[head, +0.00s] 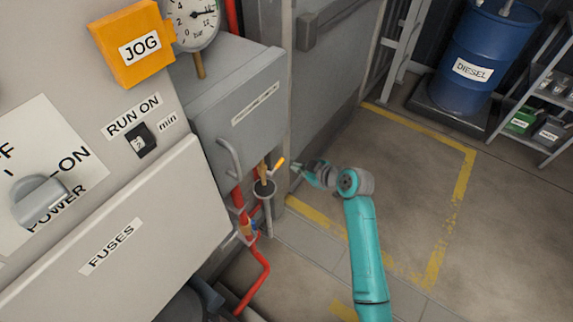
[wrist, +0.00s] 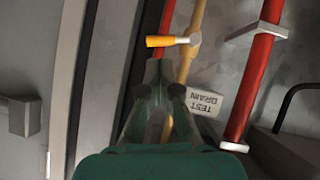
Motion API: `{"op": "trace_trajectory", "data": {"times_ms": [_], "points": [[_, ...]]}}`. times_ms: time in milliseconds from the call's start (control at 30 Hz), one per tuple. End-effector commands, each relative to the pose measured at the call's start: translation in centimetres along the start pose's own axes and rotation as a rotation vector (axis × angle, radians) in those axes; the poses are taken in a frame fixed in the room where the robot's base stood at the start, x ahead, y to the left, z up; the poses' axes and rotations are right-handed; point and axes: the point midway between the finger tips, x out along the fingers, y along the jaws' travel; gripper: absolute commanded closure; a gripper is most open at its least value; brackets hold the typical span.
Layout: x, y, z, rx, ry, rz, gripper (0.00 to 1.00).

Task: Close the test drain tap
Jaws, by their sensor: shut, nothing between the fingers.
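The test drain tap has an orange lever handle (head: 279,163) that sticks out to the right of a brass pipe (head: 264,172), above a grey funnel-like cup (head: 264,188). In the wrist view the orange lever (wrist: 165,41) lies crosswise to the brass pipe (wrist: 187,62). My gripper (head: 296,167) is just right of the lever's free end in the head view. In the wrist view my gripper (wrist: 158,68) is shut and empty, its tips close to the lever. I cannot tell whether they touch.
Red pipes (wrist: 255,80) run close beside the tap. A grey box (head: 240,100) with a handle is above it, and the fuses panel (head: 150,230) is to the left. A blue diesel drum (head: 485,50) and a shelf are far right. The floor between is clear.

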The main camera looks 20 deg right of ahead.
Motion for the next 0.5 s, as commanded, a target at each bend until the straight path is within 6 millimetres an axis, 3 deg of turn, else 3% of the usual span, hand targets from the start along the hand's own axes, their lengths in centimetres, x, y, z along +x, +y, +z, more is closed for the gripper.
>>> {"op": "trace_trajectory", "data": {"times_ms": [200,500], "points": [[3.9,0.0,-0.1,-0.001,0.0,-0.001,1.0],[6.3,0.0,0.0,-0.001,0.0,0.0,1.0]]}}
